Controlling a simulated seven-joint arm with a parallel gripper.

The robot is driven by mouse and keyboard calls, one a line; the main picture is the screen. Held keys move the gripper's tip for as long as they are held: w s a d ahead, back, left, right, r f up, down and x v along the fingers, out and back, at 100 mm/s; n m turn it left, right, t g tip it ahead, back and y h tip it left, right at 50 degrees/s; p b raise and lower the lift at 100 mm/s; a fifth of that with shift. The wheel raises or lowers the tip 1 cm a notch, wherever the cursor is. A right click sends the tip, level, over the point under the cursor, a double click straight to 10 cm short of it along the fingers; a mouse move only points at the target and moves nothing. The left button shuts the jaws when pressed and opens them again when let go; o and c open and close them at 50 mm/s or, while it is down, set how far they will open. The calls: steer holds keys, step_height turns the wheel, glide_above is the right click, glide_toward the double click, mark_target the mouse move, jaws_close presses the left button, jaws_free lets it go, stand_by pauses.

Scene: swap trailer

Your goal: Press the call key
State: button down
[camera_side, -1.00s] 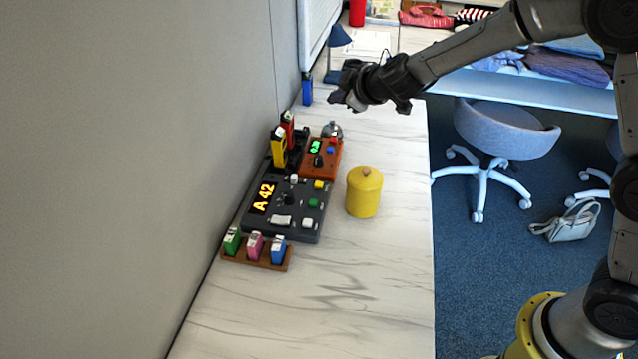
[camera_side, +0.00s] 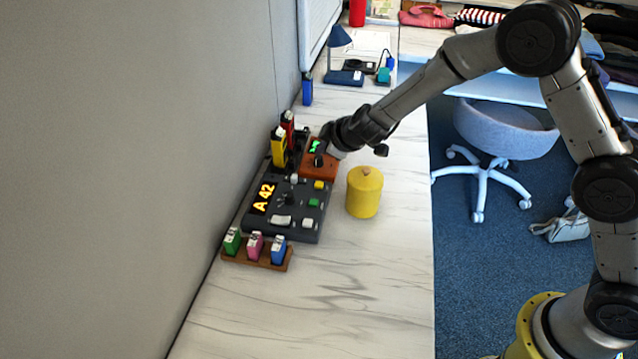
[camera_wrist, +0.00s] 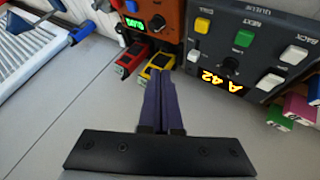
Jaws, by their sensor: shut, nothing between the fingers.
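The dark queue panel (camera_side: 262,222) shows a lit A 42 display and several keys; it is also at the upper right of the wrist view (camera_wrist: 262,98). The yellow key (camera_wrist: 202,25) sits by a small label that appears to read CALL; it is at the panel's far right corner in the side view (camera_side: 319,184). A green key (camera_wrist: 244,38) and white key (camera_wrist: 293,55) share its row. My gripper (camera_wrist: 160,72) is shut and empty. In the side view my gripper (camera_side: 322,150) is over the orange box, beyond the panel and apart from the yellow key.
The orange box (camera_side: 320,172) with a green display adjoins the panel. Yellow (camera_side: 279,147) and red (camera_side: 289,127) stamp-like blocks stand beside it by the wall. A yellow canister (camera_side: 364,193) stands right of the panel. A rack (camera_side: 240,255) holds small coloured blocks. The near counter is clear.

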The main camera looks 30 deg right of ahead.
mark_target(323, 186)
steer(key=shift+f, duration=4.1)
steer(key=shift+f, duration=0.1)
steer(key=shift+f, duration=0.3)
steer(key=shift+f, duration=0.6)
steer(key=shift+r, duration=1)
steer(key=shift+r, duration=2.5)
